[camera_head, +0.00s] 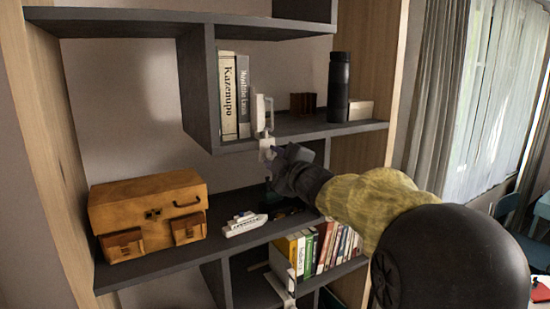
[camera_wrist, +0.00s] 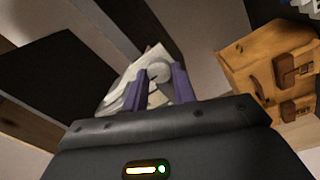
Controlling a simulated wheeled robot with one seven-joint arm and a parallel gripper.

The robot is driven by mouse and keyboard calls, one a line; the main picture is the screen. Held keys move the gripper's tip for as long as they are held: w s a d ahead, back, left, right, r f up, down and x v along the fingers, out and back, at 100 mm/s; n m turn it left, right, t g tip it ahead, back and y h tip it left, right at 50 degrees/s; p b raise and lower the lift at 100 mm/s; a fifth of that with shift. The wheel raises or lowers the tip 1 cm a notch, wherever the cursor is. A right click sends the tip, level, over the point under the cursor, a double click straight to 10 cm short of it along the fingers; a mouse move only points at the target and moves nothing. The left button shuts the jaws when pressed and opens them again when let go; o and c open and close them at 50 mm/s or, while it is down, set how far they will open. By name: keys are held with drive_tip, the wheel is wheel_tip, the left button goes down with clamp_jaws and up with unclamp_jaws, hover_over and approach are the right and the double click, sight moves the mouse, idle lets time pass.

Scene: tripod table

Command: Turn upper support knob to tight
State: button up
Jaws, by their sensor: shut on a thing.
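The upper support (camera_head: 261,114) is a white upright bracket at the front edge of the upper shelf. Its white knob end (camera_head: 266,148) sits just below that edge, partly hidden by my gripper (camera_head: 280,154) in the head view. In the wrist view, my gripper (camera_wrist: 161,82) has its two purple fingers on either side of a round, pale grey-white knob (camera_wrist: 158,71) and is shut on it. The white body of the support (camera_wrist: 131,78) shows behind and left of the fingers. I cannot tell how far the knob is turned.
A similar white support (camera_head: 291,281) stands at the lower shelf, near a row of books (camera_head: 318,248). An orange-brown case (camera_head: 150,214) and a white model boat (camera_head: 244,224) are on the middle shelf. Books (camera_head: 235,95) and a black bottle (camera_head: 339,87) stand on the upper shelf.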

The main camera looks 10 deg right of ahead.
drive_tip(key=shift+f+m, duration=0.1)
drive_tip(key=shift+m, duration=0.2)
drive_tip(key=o, duration=1)
drive_tip(key=r+b+v, duration=0.1)
drive_tip(key=b+v, duration=0.3)
drive_tip(key=v, duration=1.3)
drive_tip(key=shift+s+f, duration=0.2)
drive_tip(key=shift+f, duration=0.2)
drive_tip(key=shift+d+f, duration=0.1)
drive_tip(key=shift+d, duration=0.05)
